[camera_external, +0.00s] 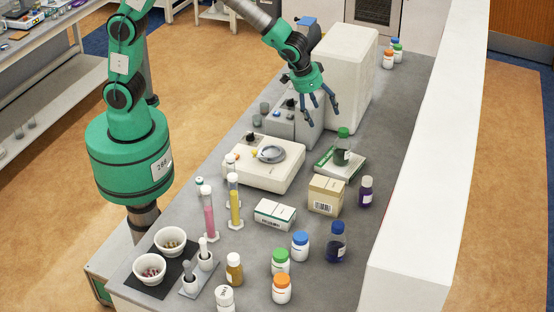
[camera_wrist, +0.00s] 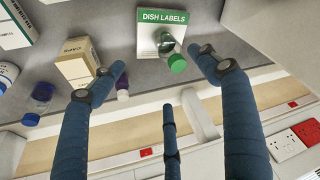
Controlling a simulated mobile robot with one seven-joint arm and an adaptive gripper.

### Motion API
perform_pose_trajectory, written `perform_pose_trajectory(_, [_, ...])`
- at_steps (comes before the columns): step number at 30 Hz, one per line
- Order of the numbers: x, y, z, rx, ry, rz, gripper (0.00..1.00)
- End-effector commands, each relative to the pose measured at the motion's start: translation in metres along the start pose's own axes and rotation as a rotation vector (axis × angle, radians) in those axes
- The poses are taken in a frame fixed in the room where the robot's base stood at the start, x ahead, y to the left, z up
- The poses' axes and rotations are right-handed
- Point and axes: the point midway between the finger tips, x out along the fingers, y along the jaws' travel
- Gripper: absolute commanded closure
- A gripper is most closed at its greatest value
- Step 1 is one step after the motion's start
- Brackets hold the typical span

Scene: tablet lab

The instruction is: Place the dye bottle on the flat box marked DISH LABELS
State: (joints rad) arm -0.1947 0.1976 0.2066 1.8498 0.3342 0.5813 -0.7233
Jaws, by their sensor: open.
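The flat box marked DISH LABELS (camera_external: 325,165) lies on the bench, white with a green band; its lettering reads clearly in the wrist view (camera_wrist: 146,45). A green-capped bottle with dark green contents (camera_external: 342,157) stands upright on the box; its green cap and clear glass also show in the wrist view (camera_wrist: 177,63). I take it to be the dye bottle. My gripper (camera_external: 322,118) hangs above and a little left of the bottle, fingers spread, empty and apart from it. In the wrist view my gripper (camera_wrist: 159,62) has the bottle showing between its fingers.
A cardboard carton (camera_external: 325,196), a purple bottle (camera_external: 366,191) and a blue-capped dark blue bottle (camera_external: 337,241) stand nearer the front. A balance-like device (camera_external: 264,165) is left of the box. A large white instrument (camera_external: 345,75) stands behind; a white wall (camera_external: 430,140) runs along the right.

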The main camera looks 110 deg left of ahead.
Motion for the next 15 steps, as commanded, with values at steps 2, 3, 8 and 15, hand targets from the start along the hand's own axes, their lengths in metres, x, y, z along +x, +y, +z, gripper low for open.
perform_pose_trajectory(2, [-0.032,0.000,0.009,0.027,0.010,0.014,0.25])
perform_pose_trajectory(3, [-0.046,-0.001,0.015,0.041,0.012,0.020,0.25])
perform_pose_trajectory(8, [-0.098,-0.006,0.041,0.098,0.021,0.044,0.25])
perform_pose_trajectory(15, [-0.168,-0.018,0.086,0.186,0.036,0.084,0.25])
